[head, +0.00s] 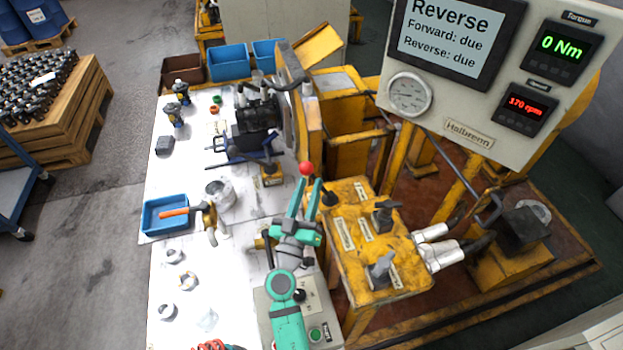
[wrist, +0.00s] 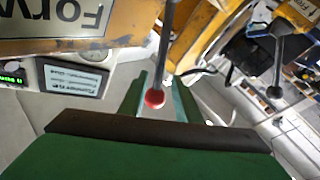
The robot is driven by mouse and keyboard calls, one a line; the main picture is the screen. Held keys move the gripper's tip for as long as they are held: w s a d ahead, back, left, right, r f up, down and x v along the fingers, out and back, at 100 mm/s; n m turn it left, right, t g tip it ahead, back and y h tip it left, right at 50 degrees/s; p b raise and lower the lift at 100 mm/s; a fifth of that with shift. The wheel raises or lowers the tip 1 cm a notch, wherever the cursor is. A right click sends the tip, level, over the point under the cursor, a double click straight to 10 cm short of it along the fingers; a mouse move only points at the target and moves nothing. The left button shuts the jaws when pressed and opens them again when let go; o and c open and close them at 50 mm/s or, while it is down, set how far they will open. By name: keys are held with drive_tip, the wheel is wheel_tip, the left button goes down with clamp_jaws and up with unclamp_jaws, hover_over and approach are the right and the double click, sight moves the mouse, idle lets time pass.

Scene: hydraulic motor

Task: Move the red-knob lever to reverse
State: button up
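The red-knob lever (head: 306,169) shows its red ball at the far left of the yellow console (head: 350,215) in the head view; its rod and base are mostly hidden there. In the wrist view its thin metal rod runs from the top down to the red knob (wrist: 154,98). My green gripper (head: 304,186) is open. In the wrist view my gripper's fingers (wrist: 160,82) stand on both sides of the knob, with light gaps; the knob looks nearer the left finger. I cannot tell whether they touch. The display (head: 447,38) reads "Reverse", "Forward: due", "Reverse: due".
Another lever with a dark knob (wrist: 276,91) hangs beside mine in the wrist view. A "Forw" label plate (wrist: 50,18) shows at upper left. The white bench with a blue tray (head: 163,215) lies left.

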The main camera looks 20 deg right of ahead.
drive_tip(key=shift+v, duration=1.9)
drive_tip(key=shift+w+d, duration=0.1)
